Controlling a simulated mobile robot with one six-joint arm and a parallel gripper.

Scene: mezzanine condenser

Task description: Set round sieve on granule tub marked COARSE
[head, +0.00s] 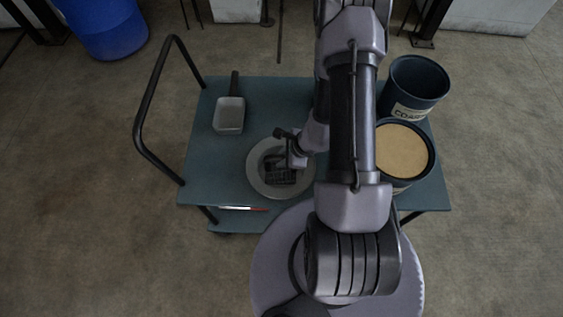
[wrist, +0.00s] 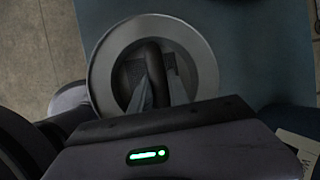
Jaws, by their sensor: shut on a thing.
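The round sieve (head: 254,181) is a pale grey ring with a darker middle, at the front middle of the cart top. My gripper (head: 284,178) is over its middle and shut on it. In the wrist view the sieve's wide rim (wrist: 101,68) surrounds my gripper's fingers (wrist: 158,88), which close on a dark bar-like part across the sieve. I cannot tell whether the sieve touches the cart. The tub marked COARSE (head: 411,107) is dark blue, open-topped, and stands at the cart's back right. Its label is partly hidden by the nearer tub.
The teal cart (head: 221,172) has a black push handle (head: 148,98) on its left. A second dark tub (head: 434,160) filled with tan granules (head: 403,150) stands in front of the COARSE tub. A grey scoop (head: 229,115) lies at back left. A blue barrel (head: 105,30) stands behind on the floor.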

